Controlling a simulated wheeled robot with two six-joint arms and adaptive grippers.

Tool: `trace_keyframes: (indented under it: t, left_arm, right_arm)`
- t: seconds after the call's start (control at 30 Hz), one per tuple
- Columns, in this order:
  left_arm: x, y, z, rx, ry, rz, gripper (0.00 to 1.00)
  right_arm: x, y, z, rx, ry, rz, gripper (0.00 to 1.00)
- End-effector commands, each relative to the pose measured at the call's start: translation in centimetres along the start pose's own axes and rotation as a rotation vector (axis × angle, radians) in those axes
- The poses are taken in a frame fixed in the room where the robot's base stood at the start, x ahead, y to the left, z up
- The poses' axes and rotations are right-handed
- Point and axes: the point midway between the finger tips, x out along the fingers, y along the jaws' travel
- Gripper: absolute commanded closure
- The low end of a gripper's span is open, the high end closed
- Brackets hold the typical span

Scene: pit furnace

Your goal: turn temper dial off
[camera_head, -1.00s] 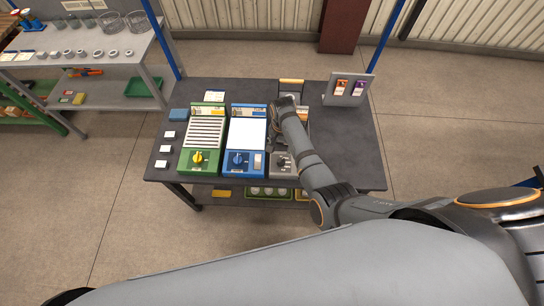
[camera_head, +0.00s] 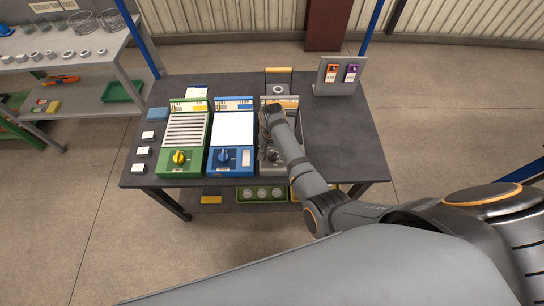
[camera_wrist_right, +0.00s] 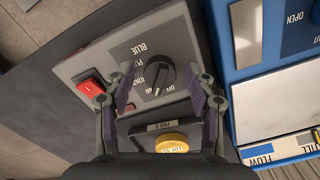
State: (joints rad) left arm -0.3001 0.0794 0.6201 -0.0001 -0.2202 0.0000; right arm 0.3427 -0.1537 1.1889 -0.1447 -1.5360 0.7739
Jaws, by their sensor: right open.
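The temper dial is a black round knob (camera_wrist_right: 157,77) on a grey panel (camera_wrist_right: 120,50), which carries printed words including BLUE and OFF. The dial sits on the grey unit at the right of three units, and also shows small in the head view (camera_head: 272,155). My right gripper (camera_wrist_right: 163,97) is open, its two purple-padded fingertips on either side of the dial's lower part in the picture. I cannot tell whether they touch it. In the head view my right arm covers part of the grey unit. My left gripper is not in view.
A red switch (camera_wrist_right: 91,87) lies just left of the gripper, and a yellow round cap (camera_wrist_right: 172,143) lies below. The blue unit (camera_head: 223,160) and green unit (camera_head: 170,165) stand to the left. A card stand (camera_head: 338,85) is at the back right. The table's right side is clear.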

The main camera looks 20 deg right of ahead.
Motion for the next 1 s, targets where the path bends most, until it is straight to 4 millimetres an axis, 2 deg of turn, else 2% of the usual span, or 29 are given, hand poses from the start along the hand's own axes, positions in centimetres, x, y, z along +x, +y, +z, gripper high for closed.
trace_keyframes:
  t: [0.1,0.5,0.77,1.0]
  left_arm:
    - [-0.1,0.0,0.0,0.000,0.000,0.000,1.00]
    - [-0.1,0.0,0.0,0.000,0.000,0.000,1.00]
    - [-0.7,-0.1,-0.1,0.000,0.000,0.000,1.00]
    - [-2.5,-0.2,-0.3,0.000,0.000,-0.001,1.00]
  right_arm:
    - [-0.1,0.0,0.0,0.000,0.000,0.000,0.45]
    - [-0.1,0.0,0.0,0.000,0.000,0.000,0.99]
    - [-0.3,0.0,0.0,-0.029,0.000,0.001,0.99]
    - [-0.5,0.0,0.0,-0.161,-0.001,0.002,0.99]
